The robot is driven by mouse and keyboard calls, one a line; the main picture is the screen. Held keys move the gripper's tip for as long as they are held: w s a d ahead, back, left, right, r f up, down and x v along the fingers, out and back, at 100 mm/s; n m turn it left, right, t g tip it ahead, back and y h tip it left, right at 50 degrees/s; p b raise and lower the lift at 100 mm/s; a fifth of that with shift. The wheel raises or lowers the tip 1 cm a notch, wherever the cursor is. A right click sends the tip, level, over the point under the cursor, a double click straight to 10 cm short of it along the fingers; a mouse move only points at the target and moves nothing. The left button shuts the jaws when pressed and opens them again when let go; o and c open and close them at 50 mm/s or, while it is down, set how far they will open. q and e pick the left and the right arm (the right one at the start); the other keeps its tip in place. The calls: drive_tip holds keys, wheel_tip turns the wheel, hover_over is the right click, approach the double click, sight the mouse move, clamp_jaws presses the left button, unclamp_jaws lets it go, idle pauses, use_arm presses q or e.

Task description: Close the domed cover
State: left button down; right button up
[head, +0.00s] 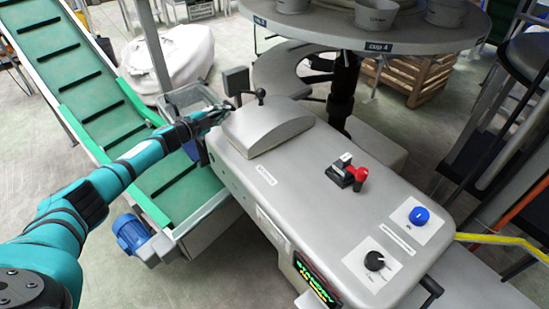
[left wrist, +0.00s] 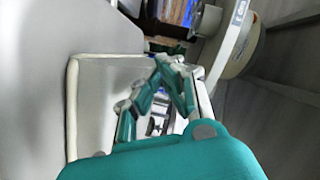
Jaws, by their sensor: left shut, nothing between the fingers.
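The domed cover (head: 268,125) is a light grey curved hood on the far end of the grey machine (head: 310,200). A dark handle with a ball knob (head: 260,97) stands at its far upper edge. From this angle I cannot tell how far the cover is open. My left gripper (head: 225,110) is beside the cover's far left edge, left of the knob; contact is not clear. In the left wrist view its fingers (left wrist: 172,66) meet at the tips, shut and empty, in front of pale grey surfaces. My right gripper is out of view.
A green cleated conveyor (head: 85,85) runs along the left. A grey bin (head: 190,98) sits behind my gripper. A round table with cups (head: 420,38) overhangs the far side. The machine top carries a red switch (head: 358,176), a blue button (head: 419,215) and a black dial (head: 374,261).

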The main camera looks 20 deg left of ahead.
use_arm(q)
drive_tip(key=shift+w+a+f+b, duration=0.2)
drive_tip(key=shift+f+b, duration=0.1)
drive_tip(key=shift+f, duration=0.2)
idle(0.4)
drive_tip(key=s+a+r+p, duration=0.1)
drive_tip(key=s+a+r, duration=0.5)
drive_tip(key=s, duration=0.3)
drive_tip(key=shift+s+r, duration=0.25)
drive_tip(key=shift+r, duration=0.2)
